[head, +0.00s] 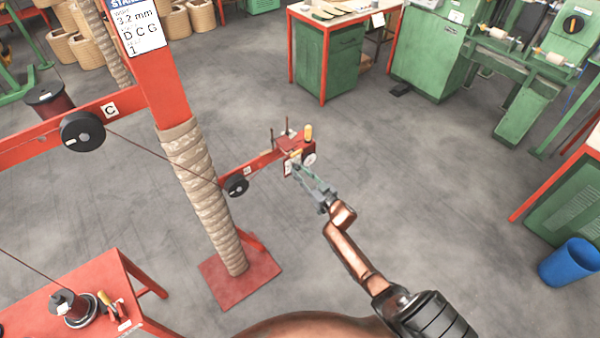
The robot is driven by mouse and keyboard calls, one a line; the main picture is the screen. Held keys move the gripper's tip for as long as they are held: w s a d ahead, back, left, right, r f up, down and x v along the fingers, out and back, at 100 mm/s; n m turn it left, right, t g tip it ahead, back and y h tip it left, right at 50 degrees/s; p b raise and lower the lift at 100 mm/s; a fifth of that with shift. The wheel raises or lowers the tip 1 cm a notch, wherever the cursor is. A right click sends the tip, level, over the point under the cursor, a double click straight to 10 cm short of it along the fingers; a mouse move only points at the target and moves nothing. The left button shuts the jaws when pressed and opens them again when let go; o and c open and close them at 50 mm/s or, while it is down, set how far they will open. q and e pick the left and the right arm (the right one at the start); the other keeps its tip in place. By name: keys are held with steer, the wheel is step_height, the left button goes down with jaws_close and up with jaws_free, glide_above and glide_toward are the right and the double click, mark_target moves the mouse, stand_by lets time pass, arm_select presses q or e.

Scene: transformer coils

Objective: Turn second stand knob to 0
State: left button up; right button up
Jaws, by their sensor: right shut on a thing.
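The red stand (154,82) rises at the left, its post wrapped in tan rope, with a sign at the top. A red arm reaches right from the post and carries a small black wheel (237,186). At that arm's end are a white dial (309,159), a yellow-topped handle (308,132) and small parts too small to make out. My right gripper (297,169) is at this end, just below the dial, shut on a small part that looks like the knob. The dial's reading is too small to tell. My left gripper is not in view.
A red table (95,285) with a spool stands at the lower left. A green cabinet bench (327,60) and green machines (440,50) stand at the back. A blue bin (570,263) is at the right. The floor between is clear.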

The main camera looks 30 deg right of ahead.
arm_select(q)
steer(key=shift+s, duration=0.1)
arm_select(e)
steer(key=shift+n, duration=0.5)
jaws_close()
steer(key=n+b, duration=0.1)
steer(key=n, duration=0.3)
steer(key=shift+f+n, duration=0.1)
steer(key=shift+n, duration=0.3)
steer(key=n+b, duration=0.1)
steer(key=n, duration=0.3)
steer(key=n+b, duration=0.2)
steer(key=n, duration=0.3)
steer(key=shift+d+n, duration=0.1)
steer(key=shift+n, duration=0.3)
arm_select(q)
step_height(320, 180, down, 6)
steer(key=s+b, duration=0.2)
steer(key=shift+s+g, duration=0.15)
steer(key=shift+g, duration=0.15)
arm_select(e)
steer(key=n, duration=0.4)
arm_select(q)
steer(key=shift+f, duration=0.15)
arm_select(e)
steer(key=shift+n, duration=0.3)
steer(key=o, duration=1.1)
jaws_free()
steer(key=shift+r, duration=0.2)
